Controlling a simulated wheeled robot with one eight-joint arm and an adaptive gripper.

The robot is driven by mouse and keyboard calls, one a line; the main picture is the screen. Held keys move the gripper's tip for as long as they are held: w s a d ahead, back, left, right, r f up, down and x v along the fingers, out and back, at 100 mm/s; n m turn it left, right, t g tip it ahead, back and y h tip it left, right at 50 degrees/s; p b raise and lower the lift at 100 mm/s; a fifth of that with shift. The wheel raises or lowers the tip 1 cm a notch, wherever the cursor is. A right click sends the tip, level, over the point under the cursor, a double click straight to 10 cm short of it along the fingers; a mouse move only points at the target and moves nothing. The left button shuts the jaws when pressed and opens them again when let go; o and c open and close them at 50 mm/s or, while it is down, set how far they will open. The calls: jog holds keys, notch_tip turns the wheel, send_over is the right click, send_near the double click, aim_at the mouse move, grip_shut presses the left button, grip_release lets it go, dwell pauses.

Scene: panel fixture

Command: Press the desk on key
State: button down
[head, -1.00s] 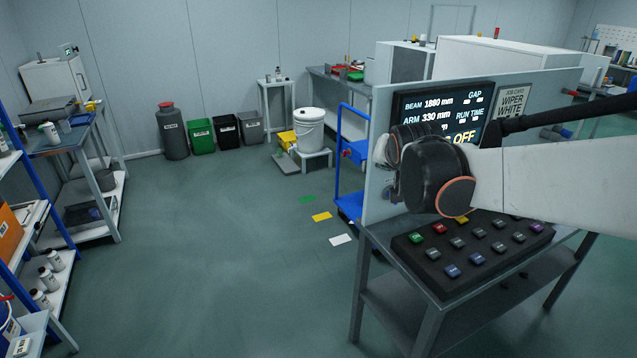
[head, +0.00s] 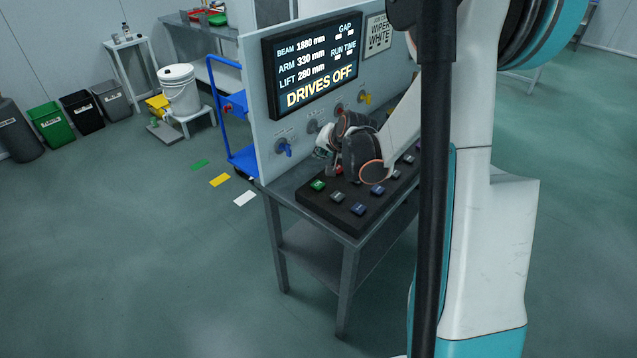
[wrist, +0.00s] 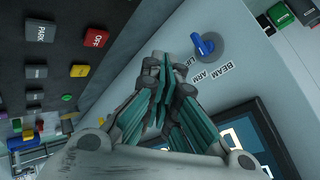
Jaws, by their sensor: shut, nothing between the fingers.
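The key panel (head: 335,214) lies on the grey desk (head: 300,197). A green key (head: 318,185) sits at its left end; its lettering is too small to read. In the wrist view a red OFF key (wrist: 96,38) and a grey PARK key (wrist: 40,32) show; the left-end green key is not identifiable there. My gripper (head: 324,153) is above the back left of the panel, close to the upright board, apart from the green key in the picture. In the wrist view my gripper (wrist: 163,68) has its fingers together, holding nothing. The display (head: 312,70) reads DRIVES OFF.
The upright board (head: 257,112) stands behind the keys, with a blue selector knob (head: 284,149) that also shows beside my fingers in the wrist view (wrist: 203,43). A blue trolley (head: 243,160) stands left of the desk. Open floor lies left and in front.

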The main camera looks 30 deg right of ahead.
aim_at(321, 183)
jog(key=shift+f, duration=0.15)
notch_tip(321, 183, down, 9)
jog(key=b, duration=0.6)
jog(key=shift+r, duration=0.2)
jog(key=shift+b, duration=0.3)
dwell(0.8)
jog(key=shift+f+b, duration=0.3)
jog(key=shift+f, duration=0.05)
jog(key=shift+f+b, duration=0.4)
jog(key=shift+f, duration=0.05)
dwell(0.7)
jog(key=shift+r, duration=0.15)
jog(key=shift+r+p, duration=0.55)
jog(key=shift+r, duration=0.2)
